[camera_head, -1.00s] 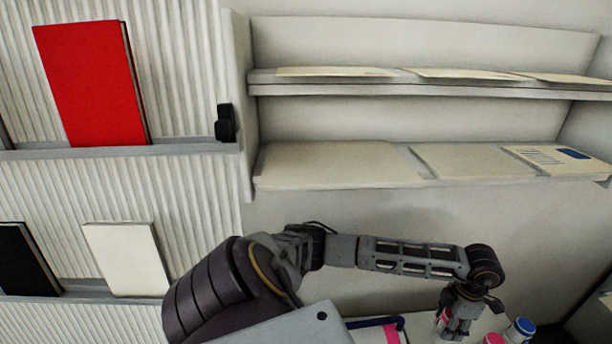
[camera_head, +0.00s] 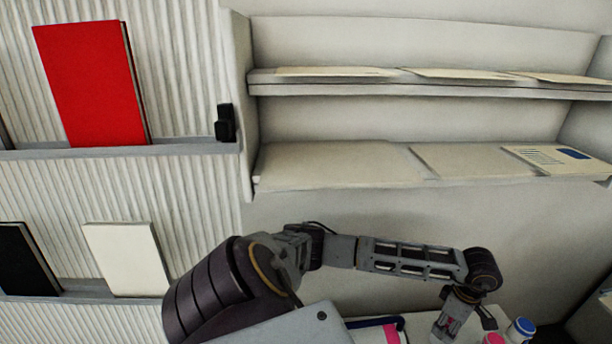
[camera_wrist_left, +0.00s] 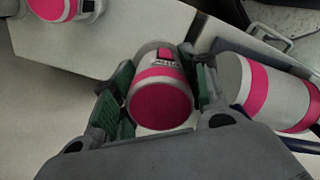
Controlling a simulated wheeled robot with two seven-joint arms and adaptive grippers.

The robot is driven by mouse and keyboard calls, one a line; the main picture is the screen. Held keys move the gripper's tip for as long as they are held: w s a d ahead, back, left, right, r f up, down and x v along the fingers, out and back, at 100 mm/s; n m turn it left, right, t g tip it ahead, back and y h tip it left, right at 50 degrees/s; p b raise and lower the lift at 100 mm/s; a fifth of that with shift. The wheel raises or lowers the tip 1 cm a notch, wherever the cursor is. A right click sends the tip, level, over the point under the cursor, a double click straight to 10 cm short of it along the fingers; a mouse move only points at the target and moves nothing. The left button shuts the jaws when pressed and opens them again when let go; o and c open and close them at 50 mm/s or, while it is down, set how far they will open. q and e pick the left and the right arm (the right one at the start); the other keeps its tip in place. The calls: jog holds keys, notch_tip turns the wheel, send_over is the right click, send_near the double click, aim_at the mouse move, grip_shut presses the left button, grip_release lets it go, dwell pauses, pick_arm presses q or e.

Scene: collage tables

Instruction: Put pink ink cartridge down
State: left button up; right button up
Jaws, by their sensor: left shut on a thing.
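My left gripper (camera_head: 448,328) is low at the lower right of the head view. In the left wrist view its green-padded fingers (camera_wrist_left: 160,98) are on both sides of a white cartridge with a pink end and pink band, the pink ink cartridge (camera_wrist_left: 160,103). The gripper is shut on it, and its pink end faces the camera. Whether its far end touches the surface below cannot be told. In the head view the gripper mostly hides it. My right gripper is not in view.
A pink-capped bottle (camera_head: 492,339) and a blue-capped bottle (camera_head: 520,329) stand right of the gripper. In the wrist view, a pink-banded cylinder (camera_wrist_left: 268,95) lies close on the right and another (camera_wrist_left: 55,8) is at the upper left. Shelves (camera_head: 420,89) are above.

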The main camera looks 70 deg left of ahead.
pick_arm(q)
jog(key=m, duration=0.3)
jog(key=f+m, duration=0.1)
jog(key=m, duration=0.1)
jog(key=shift+s+d, duration=0.1)
jog(key=shift+s, duration=0.15)
jog(key=m, duration=0.4)
jog(key=f+m, duration=0.1)
jog(key=shift+s+d+m, duration=0.15)
jog(key=shift+s+m, duration=0.25)
jog(key=m, duration=0.3)
jog(key=f+m, duration=0.1)
jog(key=m, duration=0.1)
jog(key=shift+s+d+m, duration=0.25)
jog(key=shift+m, duration=0.05)
jog(key=m, duration=0.2)
jog(key=shift+d+f+m, duration=0.15)
jog(key=shift+f+m, duration=0.1)
jog(key=shift+m, duration=0.15)
jog(key=shift+w+d+m, duration=0.1)
jog(key=shift+d+m, duration=0.1)
jog(key=shift+m, duration=0.5)
jog(key=shift+w+d+r, duration=0.4)
jog(key=shift+w+r, duration=0.05)
jog(key=shift+w, duration=0.3)
jog(key=w+d+r, duration=0.1)
jog(key=w+r, duration=0.5)
jog(key=r, duration=0.1)
jog(key=shift+d+r+m, duration=0.15)
jog(key=shift+r+m, duration=0.25)
